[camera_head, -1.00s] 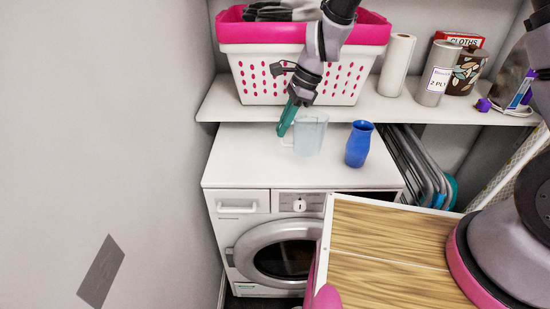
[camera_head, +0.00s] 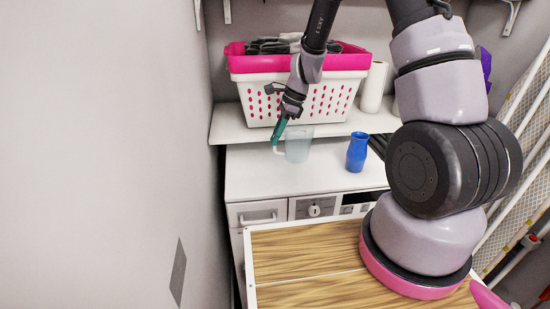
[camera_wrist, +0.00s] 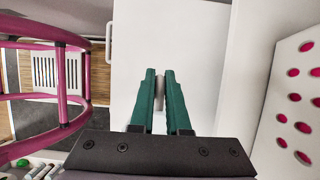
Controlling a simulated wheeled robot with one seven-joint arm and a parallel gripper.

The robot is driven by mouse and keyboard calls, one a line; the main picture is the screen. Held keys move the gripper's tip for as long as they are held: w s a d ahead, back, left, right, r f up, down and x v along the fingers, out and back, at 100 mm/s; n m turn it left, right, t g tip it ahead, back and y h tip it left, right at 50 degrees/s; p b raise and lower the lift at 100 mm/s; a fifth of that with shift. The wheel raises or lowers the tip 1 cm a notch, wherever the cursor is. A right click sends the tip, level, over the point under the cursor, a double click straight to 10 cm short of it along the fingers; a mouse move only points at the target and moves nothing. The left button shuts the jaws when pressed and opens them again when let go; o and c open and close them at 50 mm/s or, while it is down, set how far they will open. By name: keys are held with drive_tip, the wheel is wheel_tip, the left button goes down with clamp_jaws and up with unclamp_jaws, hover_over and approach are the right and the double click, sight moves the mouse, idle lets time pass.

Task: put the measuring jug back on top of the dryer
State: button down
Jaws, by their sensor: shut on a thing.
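The measuring jug (camera_head: 299,148) is translucent pale blue and upright, at the back of the white dryer's top (camera_head: 260,177). I cannot tell whether its base touches the top or hangs just above it. My gripper (camera_head: 278,143), with green fingers, comes down from above at the jug's left side and is shut on its handle. In the wrist view, the fingers hold a pale strip of the handle (camera_wrist: 160,88) between them. The rest of the jug is hidden there, and the white dryer top lies beyond.
A blue vase (camera_head: 357,153) stands right of the jug on the dryer. A shelf (camera_head: 232,124) behind carries a pink-and-white basket (camera_head: 322,101) and a paper roll (camera_head: 373,87). My arm hides the right side. A wood-patterned surface (camera_head: 300,250) is in front.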

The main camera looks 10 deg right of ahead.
drive_tip(key=shift+f, duration=2.7)
drive_tip(key=shift+f, duration=0.15)
drive_tip(key=c, duration=0.9)
unclamp_jaws()
drive_tip(key=v, duration=1.3)
wheel_tip(320, 180, up, 17)
drive_tip(key=n+t, duration=0.3)
drive_tip(key=n, duration=0.4)
hover_over(276, 151)
drive_tip(key=s+d, duration=0.8)
drive_tip(key=d, duration=0.1)
drive_tip(key=s+d+r+n+t+h, duration=0.1)
drive_tip(key=s+d+r+n+t, duration=0.1)
drive_tip(key=s, duration=0.5)
drive_tip(key=s+d+r+n+t+h, duration=0.1)
drive_tip(key=s+d+r+n+t, duration=0.1)
drive_tip(key=s+r+n, duration=0.2)
wheel_tip(276, 151, up, 4)
drive_tip(key=s, duration=0.2)
drive_tip(key=shift+s+f+n+h, duration=0.25)
drive_tip(key=shift+s+n+h, duration=0.05)
drive_tip(key=shift+s+n, duration=0.1)
